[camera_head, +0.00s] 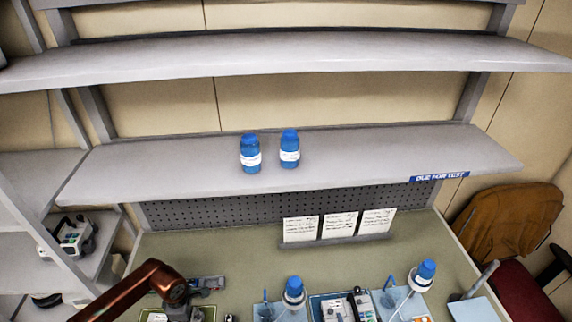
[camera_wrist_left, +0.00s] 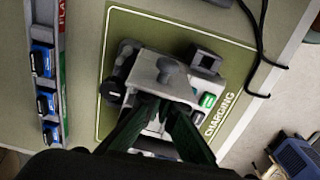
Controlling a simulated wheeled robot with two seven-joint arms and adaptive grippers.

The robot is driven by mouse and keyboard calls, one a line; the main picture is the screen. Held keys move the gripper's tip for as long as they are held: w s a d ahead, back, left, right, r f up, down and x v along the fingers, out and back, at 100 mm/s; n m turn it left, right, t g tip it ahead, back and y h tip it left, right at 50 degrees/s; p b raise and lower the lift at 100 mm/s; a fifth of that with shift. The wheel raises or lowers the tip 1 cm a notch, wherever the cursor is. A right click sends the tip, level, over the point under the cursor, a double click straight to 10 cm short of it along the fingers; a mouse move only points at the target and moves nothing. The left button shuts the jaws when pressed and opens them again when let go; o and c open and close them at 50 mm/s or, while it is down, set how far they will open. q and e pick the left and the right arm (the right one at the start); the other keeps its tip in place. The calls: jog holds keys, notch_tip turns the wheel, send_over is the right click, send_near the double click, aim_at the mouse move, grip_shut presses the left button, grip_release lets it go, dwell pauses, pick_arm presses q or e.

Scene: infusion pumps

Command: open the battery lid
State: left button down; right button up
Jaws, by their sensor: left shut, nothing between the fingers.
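A grey and white infusion pump (camera_wrist_left: 150,72) lies on the green mat marked CHARGING (camera_wrist_left: 120,30) in the left wrist view. It has a dark round knob on its left side and a small green panel on its right. My left gripper (camera_wrist_left: 162,100) is shut and empty, its fingertips over or against the pump's body; I cannot tell whether they touch. The fingers hide part of the pump, and I cannot make out the battery lid for certain. In the head view my left arm reaches down at the lower left. My right gripper is in neither view.
A rack of blue batteries (camera_wrist_left: 46,100) stands left of the mat. A black cable (camera_wrist_left: 262,50) runs along its right. In the head view, two blue bottles (camera_head: 250,153) stand on the shelf (camera_head: 380,150), and more pumps (camera_head: 343,308) and blue-capped bottles stand at the bench front.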

pick_arm(q)
jog(key=shift+d+b, duration=0.6)
jog(key=shift+d, duration=2.95)
jog(key=shift+a, duration=0.1)
jog(key=shift+a+b, duration=0.35)
jog(key=shift+a, duration=0.65)
notch_tip(320, 180, up, 8)
jog(key=p, duration=0.3)
